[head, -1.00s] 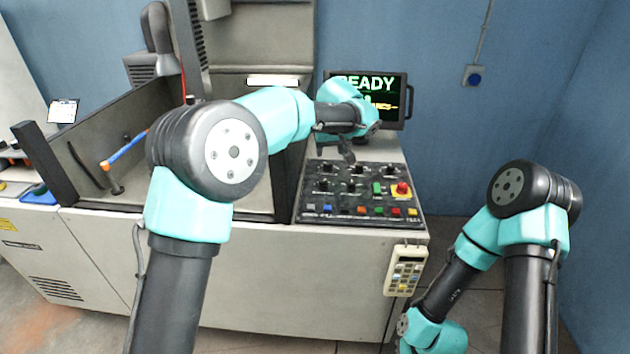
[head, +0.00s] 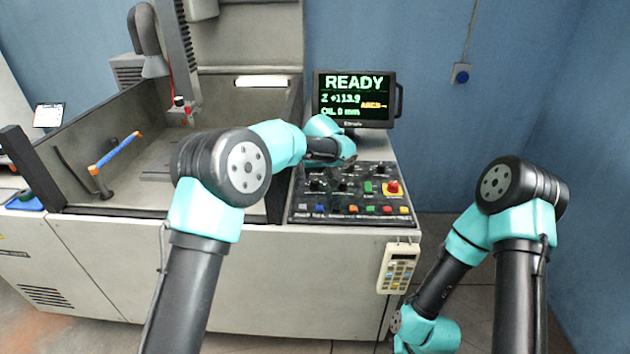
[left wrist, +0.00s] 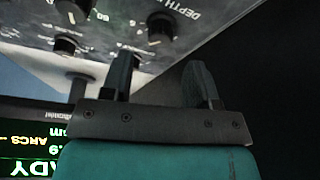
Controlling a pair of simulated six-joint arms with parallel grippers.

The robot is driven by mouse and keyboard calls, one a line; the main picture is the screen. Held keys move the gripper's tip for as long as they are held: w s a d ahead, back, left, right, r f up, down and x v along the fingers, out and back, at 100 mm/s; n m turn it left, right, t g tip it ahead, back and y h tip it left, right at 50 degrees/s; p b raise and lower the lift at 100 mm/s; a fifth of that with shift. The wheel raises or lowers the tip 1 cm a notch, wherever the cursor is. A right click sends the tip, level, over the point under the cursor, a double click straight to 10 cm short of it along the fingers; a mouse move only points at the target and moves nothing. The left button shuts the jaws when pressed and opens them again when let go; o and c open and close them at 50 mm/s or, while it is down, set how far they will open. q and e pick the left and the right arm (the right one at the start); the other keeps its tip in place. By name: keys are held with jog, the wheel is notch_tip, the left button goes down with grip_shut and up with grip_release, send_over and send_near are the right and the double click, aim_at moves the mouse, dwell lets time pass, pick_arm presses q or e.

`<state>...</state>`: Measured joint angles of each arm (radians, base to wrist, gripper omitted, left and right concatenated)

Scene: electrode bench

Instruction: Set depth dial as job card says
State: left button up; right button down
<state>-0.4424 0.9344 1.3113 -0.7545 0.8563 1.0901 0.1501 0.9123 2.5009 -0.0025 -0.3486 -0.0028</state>
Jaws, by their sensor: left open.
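The depth dial (left wrist: 160,26) is a dark round knob beside the printed word DEPTH in the left wrist view, where the panel appears upside down. My left gripper (left wrist: 160,66) is open and empty, its fingers apart from the dial. In the head view, my left wrist (head: 330,152) is above the back-left part of the black control panel (head: 345,212); which knob there is the depth dial I cannot tell. A white card or sheet (head: 48,114) stands at the far left, its text too small to read. My right gripper is out of view.
The monitor (head: 354,98) behind the panel reads READY, with a Z value and an oil reading. A red button (head: 393,188) and several coloured buttons sit on the panel. A keypad pendant (head: 398,267) hangs at the cabinet front. The open tank (head: 85,165) is at left.

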aim_at(315, 181)
pick_arm(q)
jog(key=x, duration=0.5)
jog(key=shift+w+f, duration=0.15)
jog(key=shift+f, duration=0.1)
jog(key=shift+c, duration=0.3)
jog(key=c, duration=0.8)
jog(key=shift+c, duration=0.2)
dwell(0.4)
jog(key=o, duration=0.9)
jog(key=shift+r, duration=0.15)
jog(key=v, duration=1.7)
jog(key=shift+s, duration=0.25)
